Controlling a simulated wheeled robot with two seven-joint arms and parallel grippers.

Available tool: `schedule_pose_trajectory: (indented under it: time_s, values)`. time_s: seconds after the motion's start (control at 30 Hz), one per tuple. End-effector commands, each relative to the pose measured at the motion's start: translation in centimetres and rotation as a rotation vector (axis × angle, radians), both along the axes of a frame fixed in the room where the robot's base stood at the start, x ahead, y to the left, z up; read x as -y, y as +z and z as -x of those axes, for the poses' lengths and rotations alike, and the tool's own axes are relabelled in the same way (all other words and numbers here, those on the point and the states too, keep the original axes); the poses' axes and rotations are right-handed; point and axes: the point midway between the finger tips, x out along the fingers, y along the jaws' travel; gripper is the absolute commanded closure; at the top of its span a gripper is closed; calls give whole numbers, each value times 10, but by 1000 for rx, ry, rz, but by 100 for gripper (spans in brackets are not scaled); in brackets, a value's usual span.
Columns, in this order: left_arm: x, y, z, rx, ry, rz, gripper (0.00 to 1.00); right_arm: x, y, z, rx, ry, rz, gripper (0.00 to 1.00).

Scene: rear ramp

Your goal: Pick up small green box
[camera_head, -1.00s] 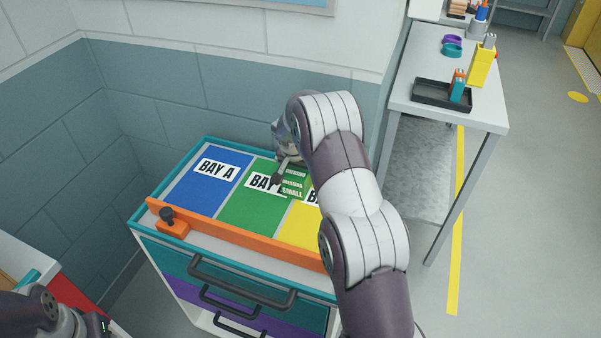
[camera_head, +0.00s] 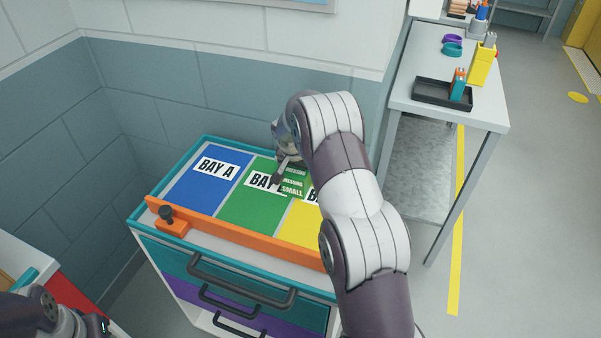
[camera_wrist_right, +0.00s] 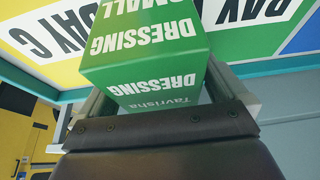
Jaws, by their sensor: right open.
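The small green box (camera_head: 292,190) with white "DRESSING SMALL" lettering stands on the green bay panel of the cart top. My right arm partly hides it in the head view. In the right wrist view the green box (camera_wrist_right: 150,65) is large and sits between the two fingers. My right gripper (camera_wrist_right: 160,92) is open around it, one finger on each side; contact with its sides is not clear. In the head view one finger of my right gripper (camera_head: 279,178) shows beside the box. My left arm shows at the lower left corner, its fingers out of sight.
The cart top has blue, green and yellow bay panels, a teal rim (camera_head: 137,215) and an orange front bar (camera_head: 235,233). A wall stands behind it. At right a white table (camera_head: 440,75) holds a black tray (camera_head: 425,95) and a yellow holder (camera_head: 482,66).

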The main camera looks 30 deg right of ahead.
Motion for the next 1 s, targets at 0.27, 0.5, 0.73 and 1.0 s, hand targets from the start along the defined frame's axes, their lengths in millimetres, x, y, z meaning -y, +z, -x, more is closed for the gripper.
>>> schedule_pose_trajectory:
  time_s: [0.27, 0.5, 0.73, 1.0]
  values:
    - [0, 0, 0, 0, 0, 0, 57, 0, 0, 0, 0, 0, 0, 65]
    - [0, 2, 0, 0, 0, 0, 57, 0, 2, 0, 1, 0, 0, 65]
    - [0, 6, 0, 0, 0, 0, 57, 0, 23, -1, 5, -1, 1, 65]
    - [0, -1, 0, 0, 0, 0, 57, 11, 65, 30, 4, -2, 1, 65]
